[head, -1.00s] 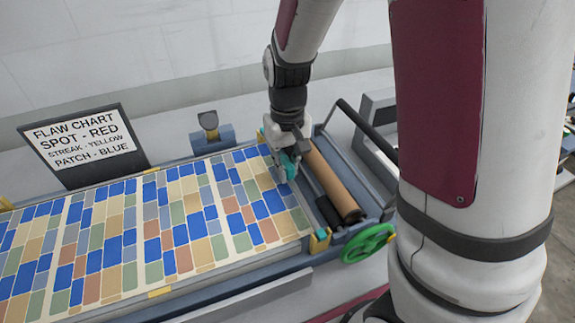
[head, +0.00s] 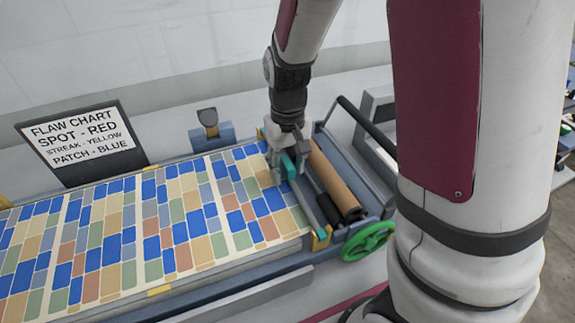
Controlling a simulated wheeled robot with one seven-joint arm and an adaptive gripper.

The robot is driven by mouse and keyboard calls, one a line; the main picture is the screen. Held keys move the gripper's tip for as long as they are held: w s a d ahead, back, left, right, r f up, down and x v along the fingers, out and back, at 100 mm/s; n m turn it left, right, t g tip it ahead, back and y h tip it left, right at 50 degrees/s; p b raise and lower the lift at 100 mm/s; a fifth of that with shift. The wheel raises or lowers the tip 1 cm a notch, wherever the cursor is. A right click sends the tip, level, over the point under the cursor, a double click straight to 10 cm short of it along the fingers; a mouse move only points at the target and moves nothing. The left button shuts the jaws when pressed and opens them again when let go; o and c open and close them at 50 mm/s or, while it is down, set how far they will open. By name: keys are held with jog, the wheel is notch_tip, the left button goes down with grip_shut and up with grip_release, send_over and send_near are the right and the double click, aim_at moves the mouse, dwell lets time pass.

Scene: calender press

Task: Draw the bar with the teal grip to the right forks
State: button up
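The teal grip (head: 288,165) shows at the right end of the patterned sheet, below my wrist. Contact between fingers and grip cannot be made out. A yellow and teal fork piece (head: 321,238) stands at the near right corner of the bed. Another teal and yellow piece at the far right corner is partly hidden behind my gripper.
The sheet (head: 130,238) of coloured patches covers the bed. A brown roller (head: 335,180), a black handle bar (head: 366,126) and a green handwheel (head: 368,241) lie close to the right. A flaw chart sign (head: 82,142) stands behind the bed.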

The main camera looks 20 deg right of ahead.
notch_tip(320, 180, up, 11)
jog(key=shift+f, duration=0.1)
jog(key=shift+r, duration=0.6)
dwell(0.4)
jog(key=s+r+t, duration=0.2)
jog(key=s+r, duration=0.2)
jog(key=s, duration=0.4)
jog(key=s+r+t, duration=0.3)
jog(key=s+r, duration=0.1)
jog(key=s, duration=0.5)
jog(key=shift+d+r, duration=0.25)
jog(key=shift+d, duration=0.05)
